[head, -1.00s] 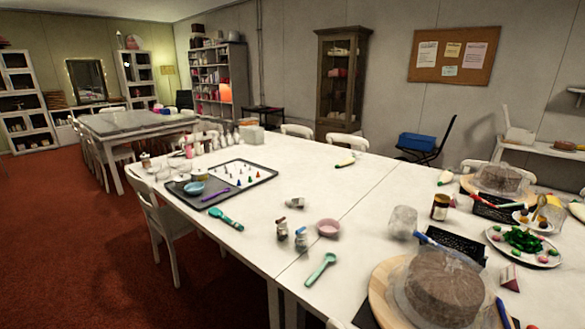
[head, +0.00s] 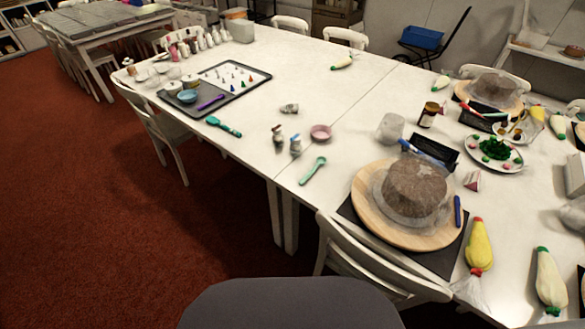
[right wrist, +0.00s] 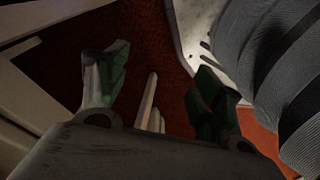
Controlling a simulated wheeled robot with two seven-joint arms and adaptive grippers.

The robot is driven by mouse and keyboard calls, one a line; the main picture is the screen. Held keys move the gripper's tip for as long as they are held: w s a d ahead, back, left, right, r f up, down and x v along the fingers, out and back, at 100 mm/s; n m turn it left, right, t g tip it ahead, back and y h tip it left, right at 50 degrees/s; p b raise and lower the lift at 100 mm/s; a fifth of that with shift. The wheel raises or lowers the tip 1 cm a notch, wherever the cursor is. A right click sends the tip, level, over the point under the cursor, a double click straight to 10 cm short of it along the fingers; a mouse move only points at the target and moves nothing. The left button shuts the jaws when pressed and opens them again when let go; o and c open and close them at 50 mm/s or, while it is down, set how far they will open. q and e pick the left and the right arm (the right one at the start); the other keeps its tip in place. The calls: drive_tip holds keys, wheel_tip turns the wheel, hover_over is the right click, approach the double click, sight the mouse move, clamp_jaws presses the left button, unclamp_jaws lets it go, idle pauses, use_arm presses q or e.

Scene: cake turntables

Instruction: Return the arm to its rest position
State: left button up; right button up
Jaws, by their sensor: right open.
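My right gripper (right wrist: 158,85) shows only in the right wrist view. Its two green-padded fingers are spread apart with nothing between them. Beyond the fingers I see red carpet (right wrist: 150,45) and pale furniture parts, with a ribbed dark grey form at the right. My left gripper is in no current view. Neither gripper shows in the head view. Nearest in the head view, a brown cake (head: 416,188) in clear wrap sits on a round wooden turntable (head: 375,215).
The long white table (head: 240,140) holds piping bags, among them a yellow one (head: 479,244), and a tray of nozzles (head: 238,75). A white chair (head: 370,268) stands at the table's near edge. Red carpet (head: 80,220) lies open at the left.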

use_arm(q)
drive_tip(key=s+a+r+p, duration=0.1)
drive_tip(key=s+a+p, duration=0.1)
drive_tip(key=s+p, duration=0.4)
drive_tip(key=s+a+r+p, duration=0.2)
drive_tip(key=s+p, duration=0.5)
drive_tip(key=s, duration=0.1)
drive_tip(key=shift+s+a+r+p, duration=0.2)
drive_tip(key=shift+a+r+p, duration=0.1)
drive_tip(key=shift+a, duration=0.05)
use_arm(e)
drive_tip(key=s+d+r, duration=0.1)
drive_tip(key=s+d, duration=0.1)
drive_tip(key=s, duration=0.5)
drive_tip(key=s+d+r, duration=0.2)
drive_tip(key=s, duration=0.5)
drive_tip(key=shift+s+d+r, duration=0.25)
drive_tip(key=shift+d+r, duration=0.05)
drive_tip(key=shift+d, duration=0.05)
